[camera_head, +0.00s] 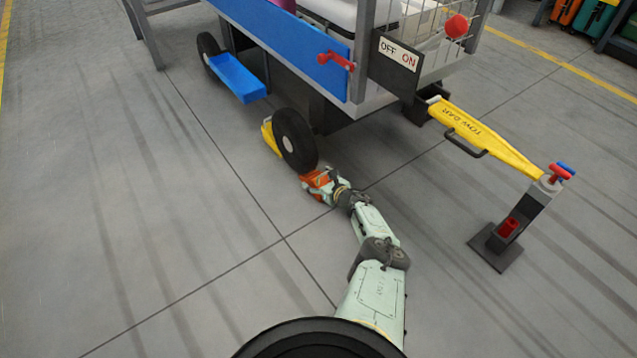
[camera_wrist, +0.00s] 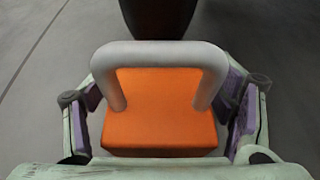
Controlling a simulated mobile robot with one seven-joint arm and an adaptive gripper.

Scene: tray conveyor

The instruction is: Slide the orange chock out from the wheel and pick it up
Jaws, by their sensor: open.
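The orange chock (camera_wrist: 160,122) with its grey loop handle (camera_wrist: 160,54) fills the middle of the wrist view. It lies on the floor against the near side of the black wheel (camera_head: 294,140), whose tyre also shows at the top of the wrist view (camera_wrist: 158,18). In the head view the orange chock (camera_head: 312,181) is partly hidden by my gripper (camera_head: 322,186). My gripper (camera_wrist: 166,105) is open, with one purple-padded finger on each side of the chock. A gap shows at the right finger; contact on the left is hard to tell.
A yellow chock (camera_head: 270,139) sits on the wheel's far side. The cart has a blue panel (camera_head: 290,38), a blue step (camera_head: 237,78) and a yellow tow bar (camera_head: 482,133) reaching to a dark post (camera_head: 520,222) at right. Floor at left is clear.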

